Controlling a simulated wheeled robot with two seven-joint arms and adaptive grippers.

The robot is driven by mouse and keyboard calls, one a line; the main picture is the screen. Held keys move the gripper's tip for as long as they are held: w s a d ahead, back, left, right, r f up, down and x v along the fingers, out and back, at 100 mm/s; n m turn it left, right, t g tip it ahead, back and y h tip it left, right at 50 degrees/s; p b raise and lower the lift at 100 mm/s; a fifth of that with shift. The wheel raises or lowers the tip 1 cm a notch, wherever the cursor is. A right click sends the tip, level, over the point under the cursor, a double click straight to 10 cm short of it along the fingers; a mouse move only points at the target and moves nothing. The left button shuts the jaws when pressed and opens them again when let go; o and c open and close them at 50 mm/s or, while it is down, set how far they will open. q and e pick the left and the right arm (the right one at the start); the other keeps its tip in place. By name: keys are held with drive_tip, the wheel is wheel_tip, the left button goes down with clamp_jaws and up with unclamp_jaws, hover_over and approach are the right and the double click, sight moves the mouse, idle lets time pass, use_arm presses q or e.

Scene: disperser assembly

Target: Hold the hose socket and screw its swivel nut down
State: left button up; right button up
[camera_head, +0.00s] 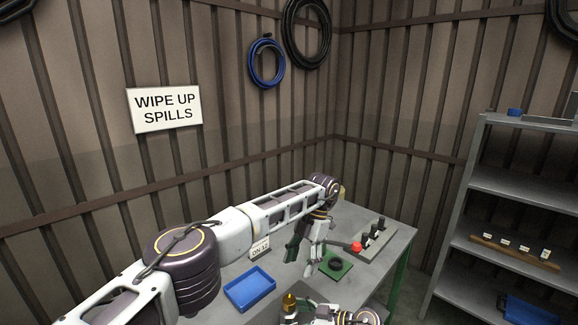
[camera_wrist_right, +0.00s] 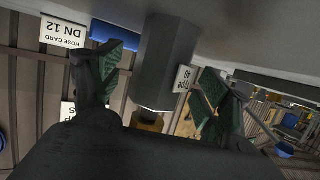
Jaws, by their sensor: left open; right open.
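A grey hexagonal body (camera_wrist_right: 168,62) stands between the two green-padded fingers of my right gripper (camera_wrist_right: 160,85) in the right wrist view. That gripper is open, with a gap on each side of the body. A brass part (camera_wrist_right: 148,121) shows at the body's end nearest the wrist. In the head view a brass-topped fitting (camera_head: 290,303) shows at the bottom edge, beside my right arm. My left gripper (camera_head: 302,260) is open and points down over the table, left of a green block with a round opening (camera_head: 335,264). I cannot make out which part is the swivel nut.
A blue tray (camera_head: 249,288) lies on the grey table (camera_head: 395,232). A hose card (camera_head: 260,249) stands behind it. A grey rack with dark pegs (camera_head: 376,236) and a red knob (camera_head: 356,247) are at the right. A shelf unit (camera_head: 510,185) stands beyond.

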drive_tip(key=shift+v, duration=4.95)
drive_tip(key=shift+d+f, duration=0.1)
drive_tip(key=shift+d, duration=0.05)
